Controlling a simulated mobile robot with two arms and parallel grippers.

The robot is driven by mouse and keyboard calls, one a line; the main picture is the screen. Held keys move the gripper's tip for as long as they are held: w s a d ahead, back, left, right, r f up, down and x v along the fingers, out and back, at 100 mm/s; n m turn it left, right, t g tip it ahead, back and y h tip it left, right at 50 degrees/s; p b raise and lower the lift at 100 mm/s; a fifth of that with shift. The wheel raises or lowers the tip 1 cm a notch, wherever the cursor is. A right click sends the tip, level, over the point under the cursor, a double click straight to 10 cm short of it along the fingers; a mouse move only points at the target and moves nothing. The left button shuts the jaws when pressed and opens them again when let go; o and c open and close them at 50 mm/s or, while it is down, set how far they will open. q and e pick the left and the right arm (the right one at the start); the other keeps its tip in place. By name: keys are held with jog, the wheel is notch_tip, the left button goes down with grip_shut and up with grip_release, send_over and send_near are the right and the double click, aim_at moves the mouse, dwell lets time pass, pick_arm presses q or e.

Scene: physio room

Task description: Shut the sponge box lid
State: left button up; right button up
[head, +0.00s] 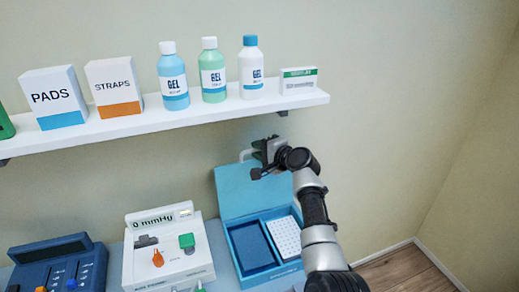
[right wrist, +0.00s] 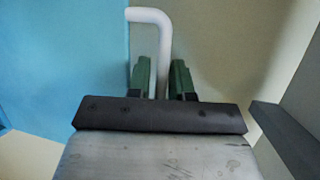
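The blue sponge box (head: 238,264) stands open on the table, with a dark blue compartment and a white perforated insert in it. Its lid (head: 235,188) stands up at the back, against the wall side; it also shows in the right wrist view (right wrist: 60,65). A white bent handle (head: 246,155) sticks out by the lid's top edge. My right gripper (head: 264,155) is at this handle. In the right wrist view the handle (right wrist: 150,15) passes between the two close-set green fingers (right wrist: 161,82), which appear shut on it. My left gripper is out of view.
A white pressure device (head: 165,272) and a dark blue console (head: 55,265) stand left of the box. A wall shelf (head: 170,119) with bottles and cartons runs above my right gripper. Free floor shows at the right.

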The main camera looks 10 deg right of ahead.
grip_shut()
jog(key=shift+s, duration=0.1)
jog(key=s+d+f+n+t+y+b, duration=0.1)
jog(key=s+f+t+b, duration=0.1)
jog(key=s+b, duration=0.5)
jog(key=s+d+f+n+t+y+b, duration=0.1)
jog(key=s+d+f+t+y+b, duration=0.1)
jog(key=s+b, duration=0.5)
jog(key=shift+s+f, duration=0.2)
jog(key=shift+s, duration=0.05)
